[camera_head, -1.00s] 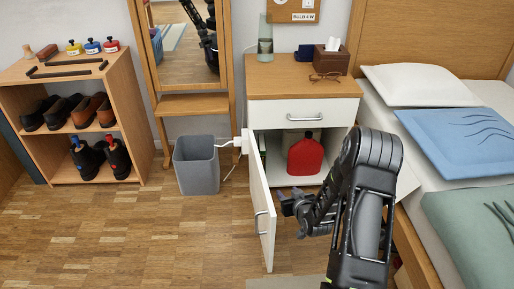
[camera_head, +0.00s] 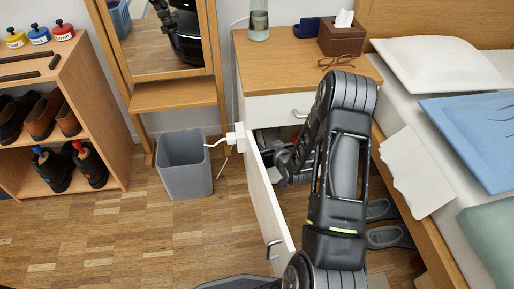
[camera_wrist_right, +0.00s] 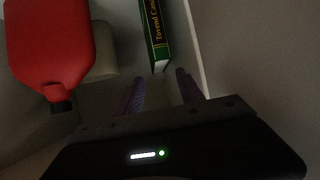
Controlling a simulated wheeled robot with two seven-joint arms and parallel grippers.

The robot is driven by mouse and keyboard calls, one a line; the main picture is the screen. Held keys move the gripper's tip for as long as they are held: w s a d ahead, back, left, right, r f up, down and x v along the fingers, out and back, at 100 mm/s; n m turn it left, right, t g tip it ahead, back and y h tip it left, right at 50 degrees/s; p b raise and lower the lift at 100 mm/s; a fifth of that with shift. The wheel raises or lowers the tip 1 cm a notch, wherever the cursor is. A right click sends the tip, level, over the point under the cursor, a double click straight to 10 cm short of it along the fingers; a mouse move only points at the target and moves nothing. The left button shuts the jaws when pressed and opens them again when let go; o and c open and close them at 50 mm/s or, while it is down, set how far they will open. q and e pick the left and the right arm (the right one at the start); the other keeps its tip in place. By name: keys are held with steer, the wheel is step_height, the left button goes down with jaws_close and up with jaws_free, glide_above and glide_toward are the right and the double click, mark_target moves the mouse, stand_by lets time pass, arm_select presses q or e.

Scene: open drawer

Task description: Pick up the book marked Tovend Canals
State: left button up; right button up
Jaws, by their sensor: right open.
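The book marked Tovend Canals (camera_wrist_right: 155,35) shows in the right wrist view as a green spine with yellow lettering; its last letters are cut off. It stands inside the nightstand's lower compartment, near a pale side wall. My right gripper (camera_wrist_right: 161,90) is open and empty, its two fingers pointing toward the near end of the spine, with a small gap left. In the head view my right gripper (camera_head: 284,160) reaches into the compartment past the open door (camera_head: 268,205). The book is hidden there. My left gripper is not in view.
A grey bin (camera_head: 184,165) stands left of the open door. The bed (camera_head: 435,235) is close on the right, with grey slippers (camera_head: 388,236) beside it.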

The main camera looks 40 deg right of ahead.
mark_target(261, 139)
steer(key=shift+b+x, duration=0.55)
steer(key=shift+x, duration=0.7)
steer(key=b+x, duration=0.2)
steer(key=x, duration=0.3)
steer(key=shift+f, duration=0.1)
steer(key=shift+w, duration=0.15)
jaws_close()
stand_by(1.1)
